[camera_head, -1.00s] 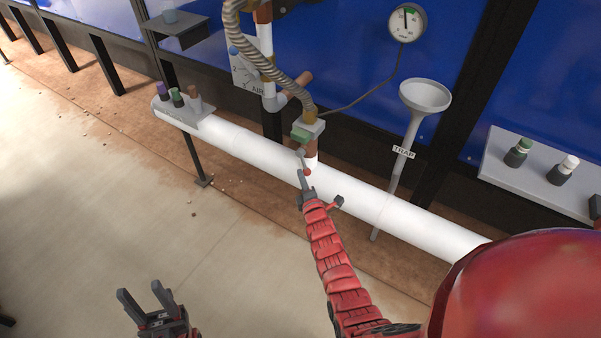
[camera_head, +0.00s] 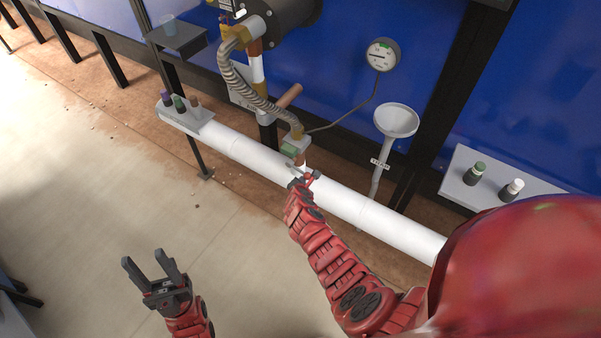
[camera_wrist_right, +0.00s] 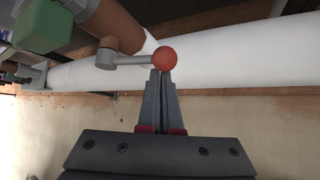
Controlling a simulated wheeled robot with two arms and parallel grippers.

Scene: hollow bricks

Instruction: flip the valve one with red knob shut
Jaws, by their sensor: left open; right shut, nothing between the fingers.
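The valve's red knob (camera_wrist_right: 165,58) is on the end of a grey lever (camera_wrist_right: 128,60) in the right wrist view. The lever runs roughly level from a brown pipe (camera_wrist_right: 112,22) at the left out to the knob. My right gripper (camera_wrist_right: 162,76) is shut and empty, its fingertips right at the knob's lower side; whether they touch cannot be told. In the head view my right gripper (camera_head: 297,174) is at the valve below the green block (camera_head: 290,149), and hides most of the lever. My left gripper (camera_head: 151,268) is open and empty over the floor, far from the valve.
A thick white pipe (camera_head: 250,153) runs behind and below the valve. A ribbed hose (camera_head: 245,90), a gauge (camera_head: 383,55) and a white funnel (camera_head: 396,121) are around it. Shelves with small bottles (camera_head: 475,173) stand left and right.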

